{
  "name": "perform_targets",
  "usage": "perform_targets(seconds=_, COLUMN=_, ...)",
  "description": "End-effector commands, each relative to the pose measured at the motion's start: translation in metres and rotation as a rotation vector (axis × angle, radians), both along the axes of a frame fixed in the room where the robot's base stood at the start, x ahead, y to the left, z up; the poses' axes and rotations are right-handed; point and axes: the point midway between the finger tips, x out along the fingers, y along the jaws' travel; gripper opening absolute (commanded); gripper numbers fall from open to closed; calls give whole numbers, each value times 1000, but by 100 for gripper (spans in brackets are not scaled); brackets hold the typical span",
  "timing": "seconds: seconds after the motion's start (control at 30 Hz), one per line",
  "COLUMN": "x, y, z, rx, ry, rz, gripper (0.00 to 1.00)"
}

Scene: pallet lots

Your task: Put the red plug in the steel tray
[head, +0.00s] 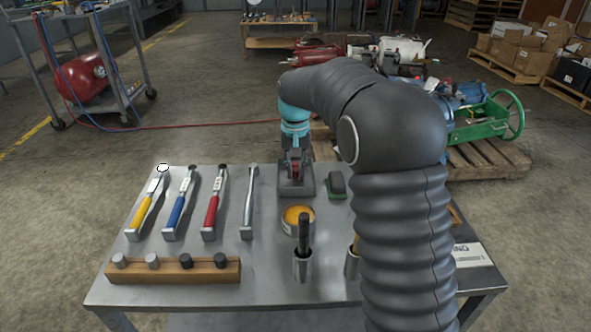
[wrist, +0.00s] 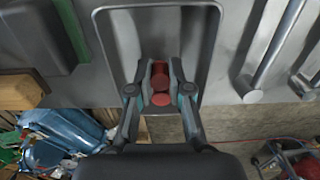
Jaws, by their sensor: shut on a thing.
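My gripper (head: 294,165) is at the far side of the table, over the steel tray (head: 297,192). In the wrist view the fingers of my gripper (wrist: 160,90) are closed on the red plug (wrist: 160,84), which lies between the fingertips. The plug also shows as a small red patch in the head view (head: 295,170). The steel tray's rim (wrist: 207,40) surrounds the plug on the sides in the wrist view. I cannot tell whether the plug touches the tray floor.
A wooden block (head: 172,271) with dark and grey plugs stands in front.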

Motion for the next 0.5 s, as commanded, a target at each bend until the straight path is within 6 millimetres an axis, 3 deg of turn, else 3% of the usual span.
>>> perform_targets(seconds=0.2, x=0, y=0, z=-3, rx=0, ry=1, rz=0, gripper=0)
perform_targets(seconds=0.23, x=0, y=0, z=-2, rx=0, ry=0, rz=0, gripper=24)
perform_targets(seconds=0.3, x=0, y=0, z=-2, rx=0, ry=0, rz=0, gripper=41)
perform_targets(seconds=0.5, x=0, y=0, z=-2, rx=0, ry=0, rz=0, gripper=44)
